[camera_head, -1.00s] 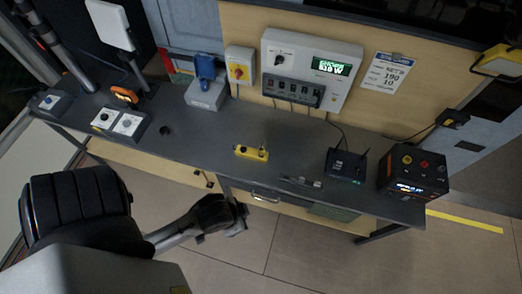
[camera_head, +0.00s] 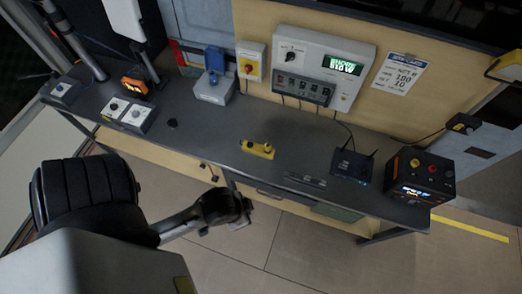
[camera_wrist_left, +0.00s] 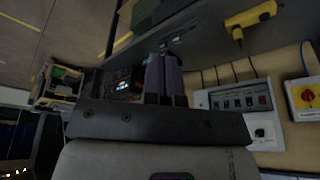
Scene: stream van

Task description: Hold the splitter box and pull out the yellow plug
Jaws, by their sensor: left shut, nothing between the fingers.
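A small yellow box (camera_head: 257,148) with dark and pale parts on top lies on the dark bench, near the middle of its front half. I cannot tell a separate yellow plug or a splitter box apart at this size. My right gripper is not in view.
A black router (camera_head: 351,166) with antennas and a black box with coloured knobs (camera_head: 421,178) stand at the right of the bench (camera_head: 215,130). A metal tool (camera_head: 305,180) lies near the front edge. A meter panel (camera_head: 322,65) is on the wall. The bench around the yellow box is clear.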

